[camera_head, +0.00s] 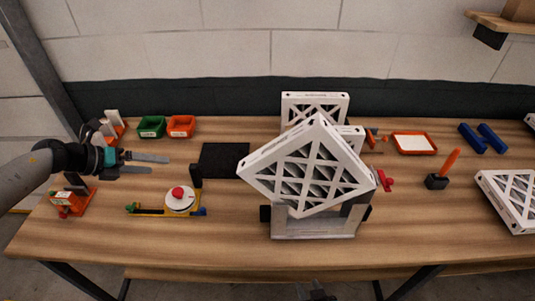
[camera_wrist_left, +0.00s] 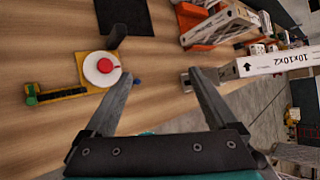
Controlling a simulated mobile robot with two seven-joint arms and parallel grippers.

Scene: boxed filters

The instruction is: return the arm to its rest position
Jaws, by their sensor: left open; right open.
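My left gripper (camera_head: 160,164) is over the left part of the table in the head view, its two fingers apart and pointing right. In the left wrist view the same gripper (camera_wrist_left: 165,78) is open with nothing between its fingers. A small dark piece at the bottom edge of the head view looks like my right gripper (camera_head: 318,291); it is mostly cut off and is clear of the table things.
Green (camera_head: 151,127) and orange (camera_head: 181,126) bins stand behind the left gripper. An orange-and-white item (camera_head: 70,203) is near its wrist. Front left is clear.

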